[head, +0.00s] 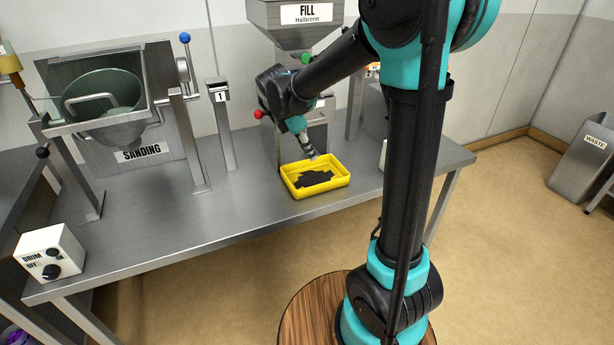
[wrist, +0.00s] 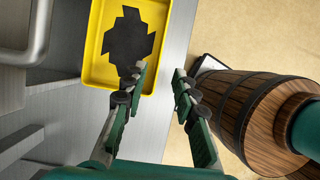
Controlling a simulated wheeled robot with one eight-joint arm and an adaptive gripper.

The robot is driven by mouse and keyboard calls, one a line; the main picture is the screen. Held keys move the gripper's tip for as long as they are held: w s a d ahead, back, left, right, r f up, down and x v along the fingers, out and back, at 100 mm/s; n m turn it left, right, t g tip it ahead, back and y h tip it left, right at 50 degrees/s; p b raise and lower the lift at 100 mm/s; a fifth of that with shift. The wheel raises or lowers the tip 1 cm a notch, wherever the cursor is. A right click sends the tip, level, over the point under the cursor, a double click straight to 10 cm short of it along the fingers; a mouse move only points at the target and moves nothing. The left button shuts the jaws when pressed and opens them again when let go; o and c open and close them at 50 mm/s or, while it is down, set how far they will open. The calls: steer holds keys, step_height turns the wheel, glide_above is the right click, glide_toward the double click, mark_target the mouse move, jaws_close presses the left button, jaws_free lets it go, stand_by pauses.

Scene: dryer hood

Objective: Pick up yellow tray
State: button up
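The yellow tray (head: 334,184) sits on the steel table below the FILL hopper, with a dark, cross-shaped patch on its floor. My gripper (head: 311,153) is above the tray's back edge in the head view. In the wrist view the tray (wrist: 98,76) is at the upper left, its near end cut off by nothing but partly behind one finger. My gripper (wrist: 160,78) has its two fingers apart with nothing between them. The left finger overlaps the tray's right part, and the right finger is over the area beyond the tray's right wall. I cannot tell whether a finger touches it.
The steel table (head: 240,215) has free room left of the tray. The FILL hopper (head: 300,30) stands behind it, with a red knob (head: 258,114) beside it. A sanding drum (head: 105,100), a numbered post (head: 220,120) and a drum switch box (head: 50,254) stand further left. A WASTE bin (head: 585,155) is far right.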

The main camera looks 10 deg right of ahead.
glide_toward(324, 184)
steer(key=x, duration=0.5)
steer(key=shift+w+d+r, duration=0.1)
steer(key=shift+w+d, duration=0.05)
steer(key=shift+w, duration=0.25)
steer(key=shift+s+x, duration=0.15)
steer(key=shift+x, duration=1.2)
steer(key=shift+s+x, duration=0.15)
steer(key=shift+x, duration=1.2)
steer(key=shift+c, duration=0.3)
jaws_close()
